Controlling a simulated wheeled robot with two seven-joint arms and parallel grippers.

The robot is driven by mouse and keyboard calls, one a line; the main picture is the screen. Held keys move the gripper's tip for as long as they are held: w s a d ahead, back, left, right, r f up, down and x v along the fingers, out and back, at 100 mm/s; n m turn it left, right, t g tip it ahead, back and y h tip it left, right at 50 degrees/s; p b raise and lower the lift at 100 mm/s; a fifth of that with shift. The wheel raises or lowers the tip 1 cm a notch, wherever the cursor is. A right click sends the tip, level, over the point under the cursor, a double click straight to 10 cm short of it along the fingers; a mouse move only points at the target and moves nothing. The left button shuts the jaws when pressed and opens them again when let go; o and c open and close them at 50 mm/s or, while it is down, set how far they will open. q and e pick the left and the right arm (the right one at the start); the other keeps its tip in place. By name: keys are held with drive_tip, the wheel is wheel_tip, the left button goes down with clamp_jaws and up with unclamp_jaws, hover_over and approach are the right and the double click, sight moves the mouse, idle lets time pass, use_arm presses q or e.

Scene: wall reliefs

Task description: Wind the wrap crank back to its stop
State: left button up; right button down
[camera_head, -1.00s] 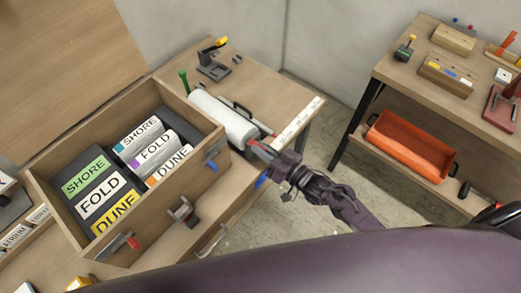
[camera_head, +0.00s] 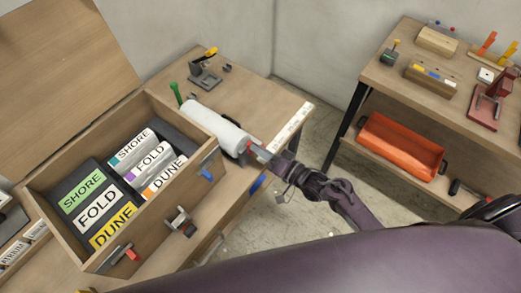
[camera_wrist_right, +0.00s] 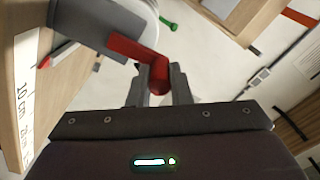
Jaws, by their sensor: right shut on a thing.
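The wrap crank (camera_wrist_right: 135,47) is a red bent arm with a round red grip, seen in the right wrist view. In the head view its red part (camera_head: 250,146) shows small at the near end of the white wrap roll (camera_head: 213,124). My right gripper (camera_wrist_right: 158,80) is shut on the crank's grip, with a finger on each side. It also shows in the head view (camera_head: 259,153), beside the roll's near end. A dark grey block (camera_wrist_right: 90,25) sits by the crank's arm. My left gripper is out of view.
An open wooden box (camera_head: 122,262) with labelled blocks stands left of the roll. A green peg (camera_head: 176,93) and a grey tool with a yellow handle (camera_head: 205,70) stand behind. A ruler strip (camera_head: 292,127) lines the bench edge. Another bench with an orange bin (camera_head: 402,145) is at right.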

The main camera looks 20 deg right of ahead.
drive_tip(key=c, duration=1.3)
unclamp_jaws()
drive_tip(key=b+v, duration=0.1)
drive_tip(key=v, duration=0.7)
drive_tip(key=shift+w, duration=0.1)
drive_tip(key=shift+f, duration=0.15)
